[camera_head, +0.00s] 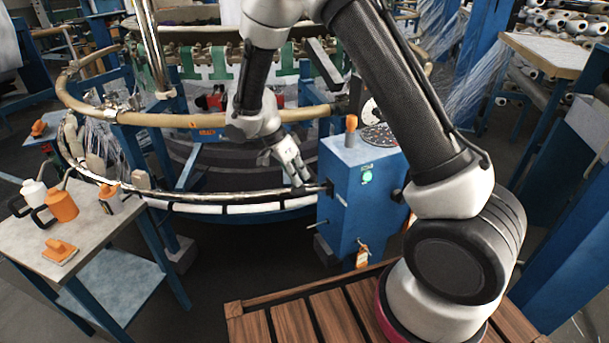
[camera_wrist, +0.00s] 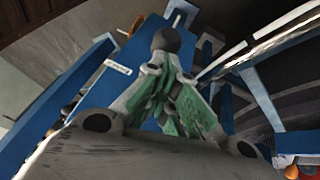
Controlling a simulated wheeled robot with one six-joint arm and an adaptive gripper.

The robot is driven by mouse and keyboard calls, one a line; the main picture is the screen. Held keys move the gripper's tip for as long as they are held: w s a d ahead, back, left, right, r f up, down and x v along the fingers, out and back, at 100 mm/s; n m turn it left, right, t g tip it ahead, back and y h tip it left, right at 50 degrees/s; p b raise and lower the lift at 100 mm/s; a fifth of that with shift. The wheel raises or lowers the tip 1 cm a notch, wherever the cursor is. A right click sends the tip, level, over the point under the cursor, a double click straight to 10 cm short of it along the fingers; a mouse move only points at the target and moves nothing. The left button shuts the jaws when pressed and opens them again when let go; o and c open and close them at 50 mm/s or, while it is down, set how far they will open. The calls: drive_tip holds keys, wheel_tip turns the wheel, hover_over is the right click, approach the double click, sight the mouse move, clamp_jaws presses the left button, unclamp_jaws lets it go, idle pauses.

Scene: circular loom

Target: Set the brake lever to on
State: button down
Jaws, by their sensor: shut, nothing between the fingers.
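My gripper (camera_head: 299,182) is shut and empty, pointing down beside the left side of the blue box (camera_head: 345,215). In the wrist view its fingers with green pads (camera_wrist: 168,85) come together just short of a dark round knob (camera_wrist: 167,40) on a blue part, which looks like the lever's knob; I cannot tell if they touch. A dark knob (camera_head: 328,187) also shows at the box's left face in the head view. A white label (camera_wrist: 118,67) is on the blue face, its text unreadable. Which way the lever is set cannot be made out.
An orange-topped post (camera_head: 351,124) stands on the box. A curved metal rail (camera_head: 230,195) of the loom runs to the box's left side. A slatted wooden platform (camera_head: 300,310) lies in front.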

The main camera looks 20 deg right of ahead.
wheel_tip(320, 180, down, 9)
drive_tip(key=a, duration=0.2)
drive_tip(key=shift+s+a, duration=0.2)
drive_tip(key=shift+a, duration=0.15)
idle(0.4)
idle(0.4)
